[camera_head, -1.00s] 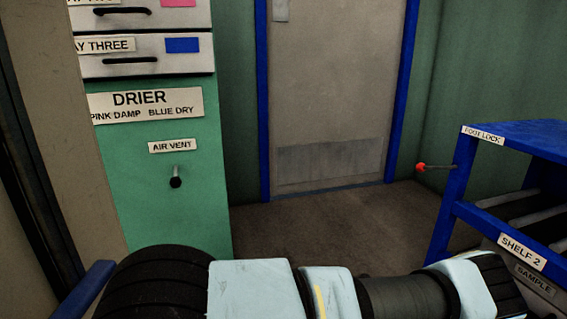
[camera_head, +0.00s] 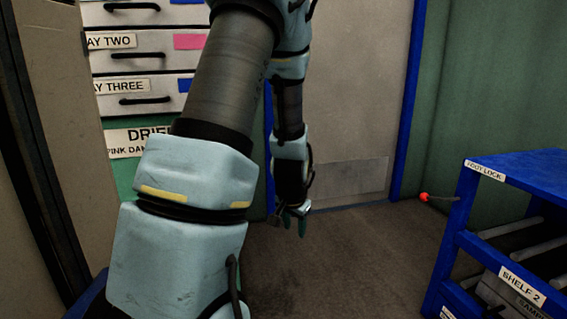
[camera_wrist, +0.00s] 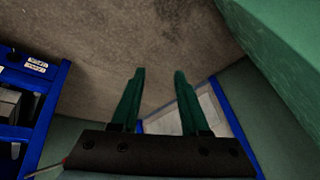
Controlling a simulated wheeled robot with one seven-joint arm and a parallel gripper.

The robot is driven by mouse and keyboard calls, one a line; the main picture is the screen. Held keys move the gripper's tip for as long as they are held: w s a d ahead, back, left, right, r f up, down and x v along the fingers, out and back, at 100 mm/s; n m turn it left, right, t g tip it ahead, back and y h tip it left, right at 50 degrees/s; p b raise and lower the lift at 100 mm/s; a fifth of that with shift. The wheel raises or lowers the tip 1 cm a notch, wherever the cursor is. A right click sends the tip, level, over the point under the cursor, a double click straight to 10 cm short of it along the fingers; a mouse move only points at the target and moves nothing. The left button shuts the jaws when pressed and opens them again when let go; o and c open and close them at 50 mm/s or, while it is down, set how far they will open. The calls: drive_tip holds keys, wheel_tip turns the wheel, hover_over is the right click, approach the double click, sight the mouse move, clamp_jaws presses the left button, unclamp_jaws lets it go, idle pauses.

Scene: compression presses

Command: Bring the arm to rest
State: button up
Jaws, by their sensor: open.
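My gripper (camera_head: 292,222) hangs at the end of my raised arm in the head view, pointing down in front of the grey door (camera_head: 345,120). In the wrist view my gripper (camera_wrist: 158,85) shows two green fingers spread apart with nothing between them. The floor (camera_wrist: 150,35) shows beyond the fingertips, and the gripper touches nothing that I can see.
The drier cabinet (camera_head: 125,170) with labelled trays stands at the left, partly hidden by my arm. A blue shelf rack (camera_head: 525,165) stands at the right, with a red-tipped lever (camera_head: 425,197) on its left side. The floor (camera_head: 345,260) between them is clear.

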drive_tip(key=s+a+r+n+g+p, duration=0.1)
drive_tip(key=s+a+r+n+g, duration=0.15)
drive_tip(key=s+a+r, duration=0.35)
drive_tip(key=s+a+r+n+g+p, duration=0.1)
drive_tip(key=s+a+r+n, duration=0.35)
drive_tip(key=s, duration=0.35)
wheel_tip(320, 180, up, 38)
drive_tip(key=p, duration=3.8)
drive_tip(key=shift+d+m+y, duration=0.3)
drive_tip(key=shift+d+m, duration=0.1)
drive_tip(key=shift+d, duration=0.05)
drive_tip(key=shift+s+f, duration=0.1)
